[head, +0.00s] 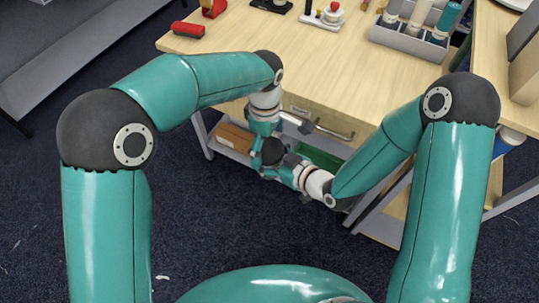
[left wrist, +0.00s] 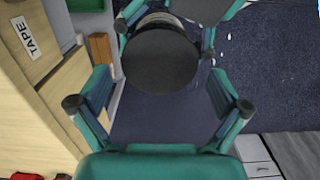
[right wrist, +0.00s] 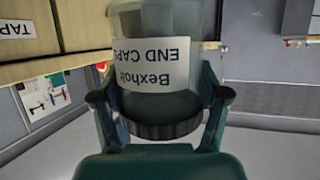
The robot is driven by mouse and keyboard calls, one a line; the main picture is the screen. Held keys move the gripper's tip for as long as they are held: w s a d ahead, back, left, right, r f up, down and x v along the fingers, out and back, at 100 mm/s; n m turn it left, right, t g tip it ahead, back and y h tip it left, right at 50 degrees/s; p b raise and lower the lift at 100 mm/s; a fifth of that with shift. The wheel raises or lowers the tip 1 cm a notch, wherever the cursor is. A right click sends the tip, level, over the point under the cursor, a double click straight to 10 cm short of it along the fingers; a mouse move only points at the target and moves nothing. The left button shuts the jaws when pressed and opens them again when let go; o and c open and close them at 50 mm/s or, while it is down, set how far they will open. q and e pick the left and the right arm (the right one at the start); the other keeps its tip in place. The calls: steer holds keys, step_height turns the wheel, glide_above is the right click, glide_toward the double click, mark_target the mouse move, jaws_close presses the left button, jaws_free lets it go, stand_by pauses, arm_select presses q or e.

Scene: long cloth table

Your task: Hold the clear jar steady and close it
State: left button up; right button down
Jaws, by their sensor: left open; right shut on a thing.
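The jar is clear, with a white label (right wrist: 155,65) that reads upside down in the right wrist view, and a dark ridged lid (right wrist: 168,131). The lid's round dark top faces the left wrist camera (left wrist: 160,58) and shows in the head view (head: 273,150). The lid sits on the jar; I cannot tell how tight it is. My right gripper (right wrist: 162,96) is shut on the jar, holding it in the air in front of the table. My left gripper (left wrist: 159,105) is open, its fingers apart, short of the lid and on either side of it.
The wooden table (head: 320,75) has a drawer with a metal handle (head: 335,132). A brown box (head: 234,138) and a green bin (head: 320,157) lie below it. A red tool (head: 187,30) and a grey caddy (head: 408,42) stand on top.

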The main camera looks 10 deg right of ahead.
arm_select(q)
steer(key=shift+f, duration=0.75)
steer(key=shift+c, duration=0.3)
steer(key=c, duration=1)
steer(key=m, duration=0.5)
steer(key=shift+m, duration=0.4)
steer(key=shift+c, duration=0.2)
steer(key=m, duration=0.3)
steer(key=shift+m, duration=0.4)
steer(key=o, duration=1.1)
